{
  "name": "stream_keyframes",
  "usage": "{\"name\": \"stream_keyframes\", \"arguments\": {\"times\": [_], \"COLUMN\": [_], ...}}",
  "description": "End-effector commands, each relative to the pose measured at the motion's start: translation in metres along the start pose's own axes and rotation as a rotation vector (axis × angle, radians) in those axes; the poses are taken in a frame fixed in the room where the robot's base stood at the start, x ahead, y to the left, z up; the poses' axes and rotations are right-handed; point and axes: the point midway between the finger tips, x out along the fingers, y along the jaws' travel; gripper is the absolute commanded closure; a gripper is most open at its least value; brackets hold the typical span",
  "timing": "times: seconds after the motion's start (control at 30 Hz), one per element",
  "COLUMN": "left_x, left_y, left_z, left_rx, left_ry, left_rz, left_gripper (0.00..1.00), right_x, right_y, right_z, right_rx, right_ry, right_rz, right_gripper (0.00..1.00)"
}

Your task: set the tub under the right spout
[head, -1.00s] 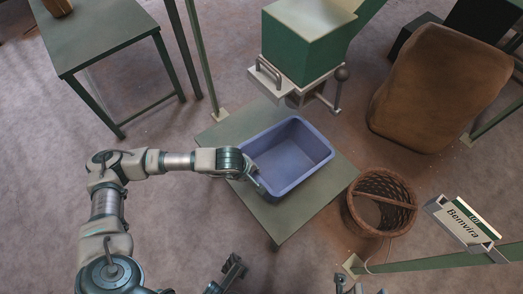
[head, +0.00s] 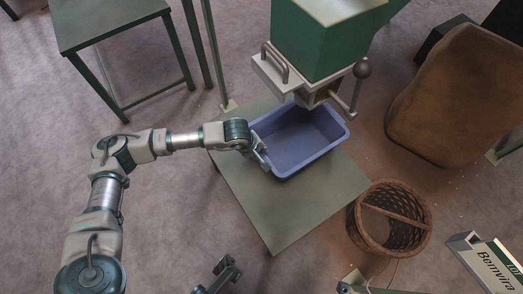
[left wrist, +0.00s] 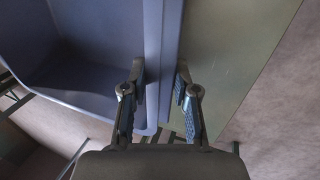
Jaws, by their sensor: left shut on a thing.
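The blue-violet tub (head: 292,165) sits upright on a low green table, its far rim partly hidden behind the metal spout (head: 318,94) of the green hopper (head: 322,45). I cannot tell exactly how much of the tub lies beneath the outlet. My left gripper (head: 261,152) is shut on the tub's near left wall. In the left wrist view, the fingers (left wrist: 160,88) straddle the wall of the tub (left wrist: 95,90). A dark part of my right gripper (head: 224,274) shows at the bottom edge; its jaw opening is unclear.
The low green table (head: 285,215) is bare in front of the tub. A wicker basket (head: 390,218) stands on the floor to its right. Another green table (head: 108,22) stands at back left.

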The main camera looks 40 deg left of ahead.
Motion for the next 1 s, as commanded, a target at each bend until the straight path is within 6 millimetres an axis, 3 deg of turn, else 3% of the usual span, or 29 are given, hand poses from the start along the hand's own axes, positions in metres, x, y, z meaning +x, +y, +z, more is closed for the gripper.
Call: {"name": "stream_keyframes", "arguments": {"times": [0.1,0.13,0.23,0.53,0.63,1.0], "left_x": [-0.002,-0.001,-0.002,-0.003,-0.013,-0.094], "left_y": [0.0,-0.001,0.0,0.001,0.002,0.004], "left_z": [0.0,0.0,0.0,0.0,0.0,-0.001], "left_rx": [0.001,0.001,0.001,0.001,0.001,0.002], "left_ry": [0.001,0.001,0.001,0.001,0.002,0.005], "left_rz": [0.001,-0.002,-0.001,0.002,0.005,0.011], "left_gripper": [1.0,0.69,0.46,0.46,0.46,0.46], "right_x": [0.001,0.001,0.001,0.002,0.007,0.006], "right_y": [0.0,0.0,0.0,0.0,-0.001,-0.008], "right_z": [-0.002,-0.002,0.002,0.003,-0.003,-0.04], "right_rx": [0.0,0.0,0.001,0.001,0.0,0.006], "right_ry": [0.002,0.003,-0.001,-0.002,0.01,-0.009], "right_rz": [-0.001,-0.001,0.0,-0.001,-0.004,0.01], "right_gripper": [0.6,0.6,0.6,0.6,0.6,0.6]}}
